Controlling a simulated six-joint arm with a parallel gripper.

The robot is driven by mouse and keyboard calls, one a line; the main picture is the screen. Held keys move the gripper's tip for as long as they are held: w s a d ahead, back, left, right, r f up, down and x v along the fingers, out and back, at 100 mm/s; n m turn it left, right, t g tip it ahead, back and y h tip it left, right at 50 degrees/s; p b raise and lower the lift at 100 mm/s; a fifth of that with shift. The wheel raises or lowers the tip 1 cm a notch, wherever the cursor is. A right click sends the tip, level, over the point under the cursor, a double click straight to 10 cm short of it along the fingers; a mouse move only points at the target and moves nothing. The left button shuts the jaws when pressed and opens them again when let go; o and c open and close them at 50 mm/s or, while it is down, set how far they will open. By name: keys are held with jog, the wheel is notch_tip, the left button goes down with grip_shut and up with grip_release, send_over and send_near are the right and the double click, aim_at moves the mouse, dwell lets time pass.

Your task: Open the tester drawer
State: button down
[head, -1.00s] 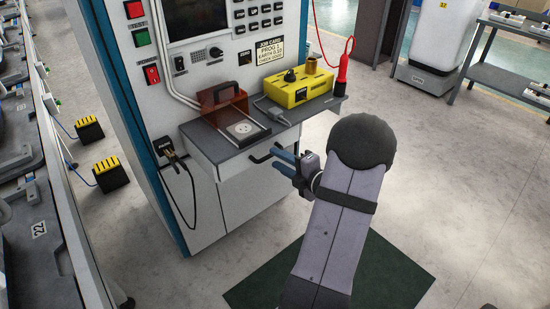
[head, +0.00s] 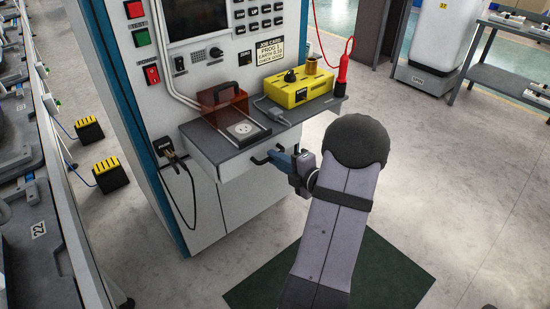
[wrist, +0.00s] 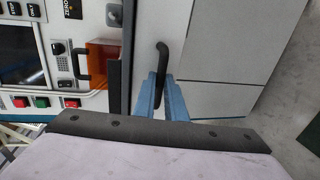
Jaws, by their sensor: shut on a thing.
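The tester drawer (head: 232,166) is a white front under the grey shelf of the tester cabinet. It looks flush with the cabinet. Its black bar handle (head: 259,158) also shows in the wrist view (wrist: 162,58), running down between my fingers. My gripper (head: 274,156) has blue fingers and is shut on the handle; it shows in the wrist view too (wrist: 162,88).
A black plug and cable (head: 168,148) hang at the cabinet's left. The floor in front has a green mat (head: 380,270).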

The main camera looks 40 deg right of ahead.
jog(key=f+v, duration=0.2)
jog(key=v, duration=1)
jog(key=shift+s+f, duration=0.25)
jog(key=shift+s, duration=0.1)
jog(key=c, duration=1.8)
grip_release()
jog(key=v, duration=0.7)
jog(key=shift+s, duration=0.1)
